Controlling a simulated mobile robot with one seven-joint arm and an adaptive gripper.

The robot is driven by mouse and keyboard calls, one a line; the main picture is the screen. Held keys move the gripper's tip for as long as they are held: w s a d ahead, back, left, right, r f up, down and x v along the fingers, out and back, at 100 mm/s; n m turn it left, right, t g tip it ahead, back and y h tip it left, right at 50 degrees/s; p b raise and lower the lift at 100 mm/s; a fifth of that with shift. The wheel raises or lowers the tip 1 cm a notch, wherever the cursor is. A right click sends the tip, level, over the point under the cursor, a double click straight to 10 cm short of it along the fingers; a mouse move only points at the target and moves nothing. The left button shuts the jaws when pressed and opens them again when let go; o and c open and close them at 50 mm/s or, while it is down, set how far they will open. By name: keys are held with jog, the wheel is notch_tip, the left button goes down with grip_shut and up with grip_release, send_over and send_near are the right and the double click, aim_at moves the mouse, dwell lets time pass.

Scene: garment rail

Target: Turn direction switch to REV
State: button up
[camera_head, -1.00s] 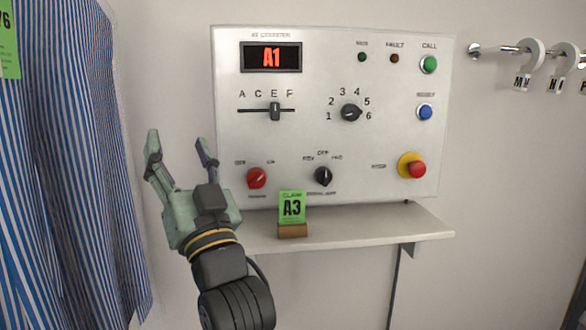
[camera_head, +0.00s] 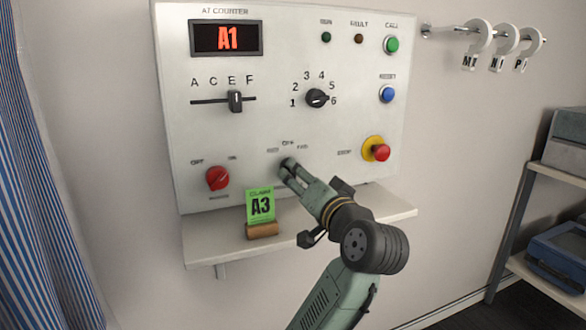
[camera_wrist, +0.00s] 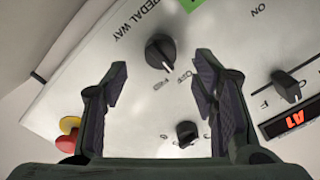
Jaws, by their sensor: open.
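The direction switch (camera_wrist: 160,50) is a black rotary knob. In the wrist view it shows upside down, with "PEDAL WAY" above it and the OFF and FWD lettering below. Its pale pointer mark faces that lettering, but I cannot tell exactly which position it marks. My gripper (camera_wrist: 161,64) is open, with one finger on each side of the knob in that picture. I cannot tell whether the fingers reach around it or touch it. In the head view my gripper (camera_head: 288,168) is at the panel's lower middle, just below the small position lettering, and mostly hides the knob.
The control panel (camera_head: 270,125) also bears a red knob (camera_head: 218,178), a slider (camera_head: 235,101), a numbered dial (camera_head: 317,98) and a red stop button (camera_head: 382,152). A green A3 card (camera_head: 260,206) stands on the shelf (camera_head: 205,250) left of my gripper. Striped cloth hangs far left.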

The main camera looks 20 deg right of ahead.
jog(key=w, duration=0.5)
jog(key=shift+a+p, duration=0.1)
jog(key=shift+p, duration=0.25)
jog(key=c, duration=1.2)
jog(key=shift+o, duration=0.2)
jog(key=shift+n+b, duration=0.95)
jog(key=shift+n, duration=3.05)
